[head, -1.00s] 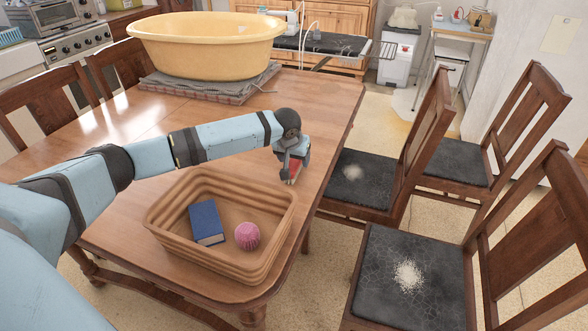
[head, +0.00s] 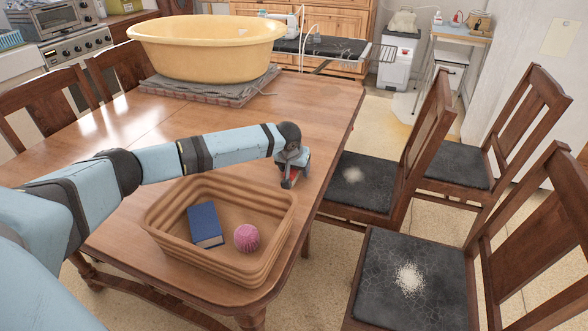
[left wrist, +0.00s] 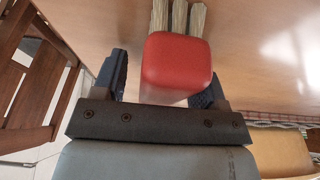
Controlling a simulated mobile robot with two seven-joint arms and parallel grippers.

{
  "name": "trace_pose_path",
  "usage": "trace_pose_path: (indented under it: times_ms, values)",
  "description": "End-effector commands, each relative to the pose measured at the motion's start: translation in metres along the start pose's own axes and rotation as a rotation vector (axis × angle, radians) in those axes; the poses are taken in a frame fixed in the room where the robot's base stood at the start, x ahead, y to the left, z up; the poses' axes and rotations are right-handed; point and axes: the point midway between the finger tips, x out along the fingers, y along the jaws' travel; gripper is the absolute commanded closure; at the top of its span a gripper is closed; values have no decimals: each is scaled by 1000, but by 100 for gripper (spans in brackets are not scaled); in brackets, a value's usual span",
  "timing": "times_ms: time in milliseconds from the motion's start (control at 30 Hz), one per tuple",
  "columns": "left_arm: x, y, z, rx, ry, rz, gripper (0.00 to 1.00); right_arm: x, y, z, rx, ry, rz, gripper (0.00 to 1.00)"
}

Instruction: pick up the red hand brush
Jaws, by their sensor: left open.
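The red hand brush (left wrist: 176,62) shows large in the left wrist view, with pale bristles (left wrist: 180,16) at its far end. In the head view only a small red bit of it (head: 294,177) shows at the table's right edge, mostly hidden by my gripper. My left gripper (head: 289,183) is open and points down at the brush. In the left wrist view its two dark fingers (left wrist: 163,88) stand on either side of the red block, the right finger close to it or partly behind it. I cannot tell whether they touch. My right gripper is not in view.
A woven basket (head: 165,243) stands on the wooden table (head: 318,110), near my gripper, holding a blue book (head: 205,224) and a pink ball (head: 247,238). A yellow tub (head: 205,50) stands at the back. Chairs (head: 425,130) stand close along the right edge.

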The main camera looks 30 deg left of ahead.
Motion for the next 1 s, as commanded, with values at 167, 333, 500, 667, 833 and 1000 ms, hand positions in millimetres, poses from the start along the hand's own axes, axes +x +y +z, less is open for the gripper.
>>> trace_pose_path:
  times_ms: [167,333,500,667,833,1000]
  values:
    - [1,0,0,0,0,0,48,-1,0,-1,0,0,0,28]
    - [1,0,0,0,0,0,87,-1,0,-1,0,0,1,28]
    - [0,0,0,0,0,0,89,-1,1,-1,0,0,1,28]
    - [1,0,0,0,1,0,89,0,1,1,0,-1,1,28]
    - [-10,0,-5,-1,2,0,89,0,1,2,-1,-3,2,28]
    - [-44,0,-19,0,4,2,89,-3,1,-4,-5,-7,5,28]
